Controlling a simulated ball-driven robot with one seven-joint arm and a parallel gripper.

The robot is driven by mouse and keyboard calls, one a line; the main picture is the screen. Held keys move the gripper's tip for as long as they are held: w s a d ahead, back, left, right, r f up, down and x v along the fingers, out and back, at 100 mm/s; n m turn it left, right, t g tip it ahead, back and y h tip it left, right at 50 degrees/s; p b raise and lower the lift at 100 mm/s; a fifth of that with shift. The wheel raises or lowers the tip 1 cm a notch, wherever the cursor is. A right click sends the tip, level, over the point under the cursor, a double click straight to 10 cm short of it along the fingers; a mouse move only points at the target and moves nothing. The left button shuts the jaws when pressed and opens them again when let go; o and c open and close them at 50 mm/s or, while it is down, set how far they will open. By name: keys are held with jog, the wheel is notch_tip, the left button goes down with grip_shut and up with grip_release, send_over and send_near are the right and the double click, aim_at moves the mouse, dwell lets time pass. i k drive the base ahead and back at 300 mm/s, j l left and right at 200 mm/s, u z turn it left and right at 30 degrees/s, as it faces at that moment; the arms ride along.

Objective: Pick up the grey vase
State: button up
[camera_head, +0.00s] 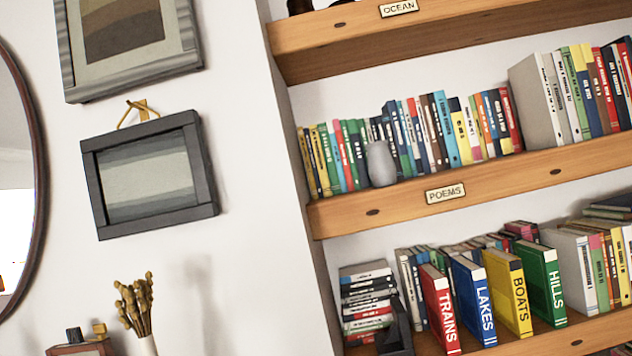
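The view is tilted, so the vase and shelves lean in the picture. My gripper is not in view, and nothing shows whether it is open or shut.
Books (425,130) stand close behind and beside the vase. An "OCEAN" shelf (345,30) lies above. Below, large books, including a red "TRAINS" book (440,308), face out. Framed pictures (150,176) hang on the left wall, with dried stems (135,303) below.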

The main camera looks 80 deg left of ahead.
aim_at(382, 168)
jog(key=u, duration=1.95)
jog(key=i+l+u, duration=0.1)
jog(key=u, duration=0.25)
jog(key=l+u, duration=0.15)
jog(key=u, duration=0.2)
jog(key=i+l, duration=0.05)
